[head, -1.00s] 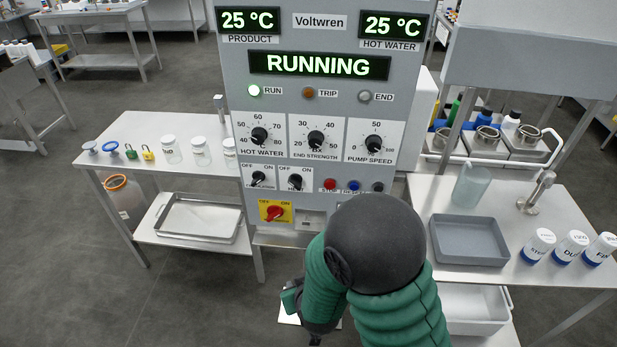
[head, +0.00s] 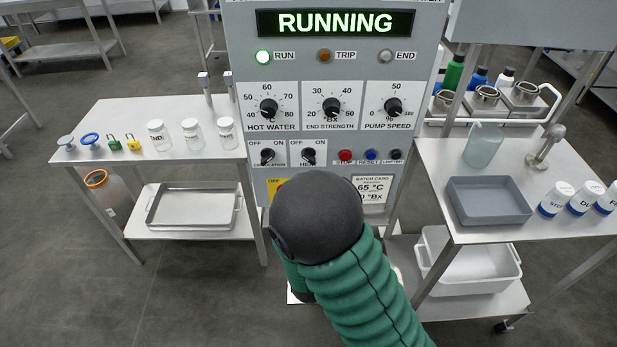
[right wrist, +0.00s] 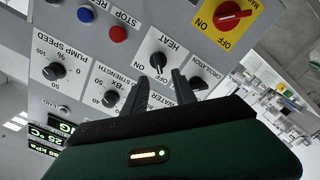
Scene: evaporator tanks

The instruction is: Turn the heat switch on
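The heat switch (head: 309,156) is a small black knob on a white plate, on the lower left of the grey control panel (head: 420,60). It also shows in the right wrist view (right wrist: 158,61), upside down, just beyond my right gripper's fingertips. I cannot tell its exact pointing direction. My right gripper (right wrist: 158,82) has its two dark fingers apart, with nothing between them. The fingers look apart from the knob. In the head view my right arm hides this gripper. My left gripper is in neither view.
A similar circulation switch (head: 267,156) sits left of the heat switch. Red (head: 345,155) and blue (head: 371,155) buttons are to its right, with dials above. A red rotary switch (right wrist: 232,14) on yellow is close below. Side tables hold jars (head: 159,136) and a grey tray (head: 489,201).

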